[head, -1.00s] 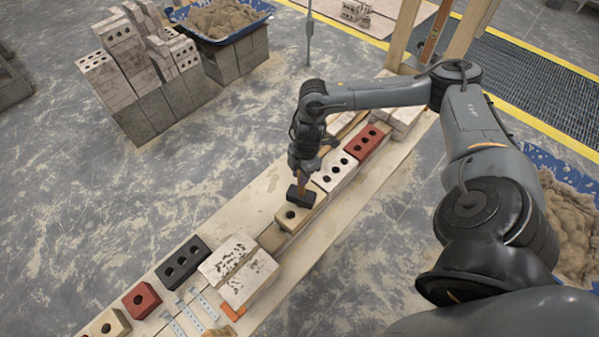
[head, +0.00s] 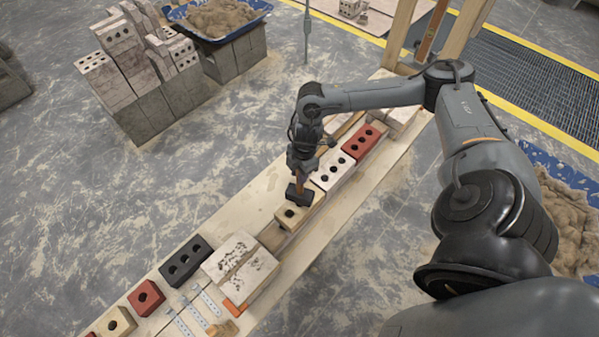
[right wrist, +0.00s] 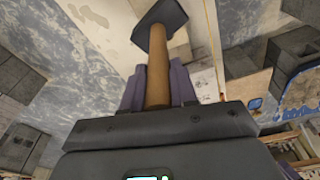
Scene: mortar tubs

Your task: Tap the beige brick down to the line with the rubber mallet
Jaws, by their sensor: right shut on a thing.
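The beige brick (head: 292,217) lies in the row on the long plank, with a dark hole showing in its top. My right gripper (head: 302,172) is above it, shut on the wooden handle of the rubber mallet. The mallet's black head (head: 299,194) is over the far end of the brick; I cannot tell whether it touches. In the right wrist view the handle (right wrist: 158,80) stands between the purple-grey fingers (right wrist: 158,97), with the dark head (right wrist: 160,26) beyond. I cannot make out the line for certain. My left gripper is not in view.
A white brick (head: 333,173) and a red brick (head: 361,141) continue the row beyond. Nearer are a speckled pale slab (head: 240,262), a black brick (head: 186,261), another red brick (head: 146,298) and metal strips (head: 208,302). A mortar tub (head: 222,35) stands on grey blocks at the back.

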